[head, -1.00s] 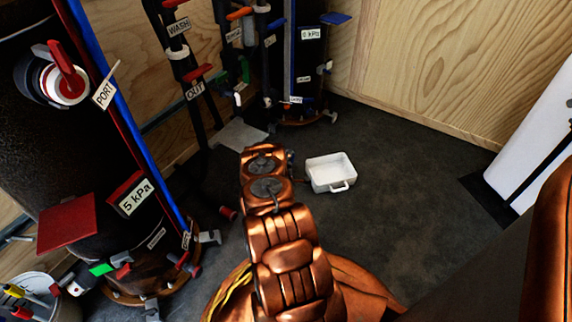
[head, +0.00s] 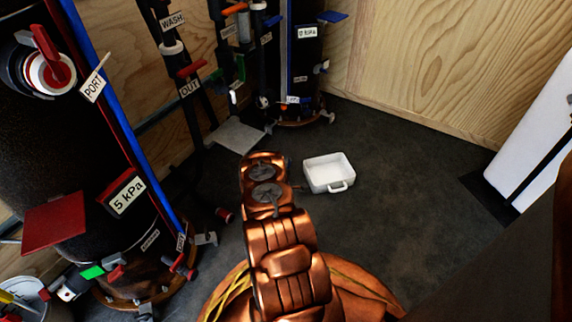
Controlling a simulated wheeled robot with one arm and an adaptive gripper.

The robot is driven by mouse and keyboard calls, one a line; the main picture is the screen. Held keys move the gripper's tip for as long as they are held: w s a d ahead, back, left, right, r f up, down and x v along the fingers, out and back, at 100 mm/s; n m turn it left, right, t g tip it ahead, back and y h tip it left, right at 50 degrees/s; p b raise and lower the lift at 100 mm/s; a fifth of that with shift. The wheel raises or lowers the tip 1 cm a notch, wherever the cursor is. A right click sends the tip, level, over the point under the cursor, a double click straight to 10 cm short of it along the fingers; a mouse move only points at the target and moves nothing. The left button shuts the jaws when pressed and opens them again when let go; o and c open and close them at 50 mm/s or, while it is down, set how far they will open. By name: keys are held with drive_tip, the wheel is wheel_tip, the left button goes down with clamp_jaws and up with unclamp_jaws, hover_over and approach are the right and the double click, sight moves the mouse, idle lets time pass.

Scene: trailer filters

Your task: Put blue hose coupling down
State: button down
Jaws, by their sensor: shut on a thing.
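My copper-coloured arm (head: 283,255) rises from the bottom centre in the head view. Its upper joints show left of a white tray. My gripper is not visible; the arm's far end is hidden behind its own links. I cannot make out a blue hose coupling held or lying loose. Blue parts in view are a long blue pipe (head: 118,122) on the left tank and a blue handle (head: 332,17) at the back.
The white tray (head: 329,184) stands on the dark floor, which is clear around it. A black tank (head: 50,135) with valves fills the left. Labelled pipes (head: 190,88) stand at the back. Plywood walls (head: 450,60) close off the right. A bucket (head: 25,297) is at lower left.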

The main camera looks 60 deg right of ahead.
drive_tip(key=shift+f, duration=0.4)
drive_tip(key=c, duration=0.6)
unclamp_jaws()
drive_tip(key=shift+c, duration=0.2)
drive_tip(key=shift+r, duration=0.15)
drive_tip(key=shift+r, duration=0.4)
drive_tip(key=p+v, duration=0.4)
drive_tip(key=v, duration=0.8)
drive_tip(key=shift+r+p, duration=0.15)
drive_tip(key=shift+p, duration=0.15)
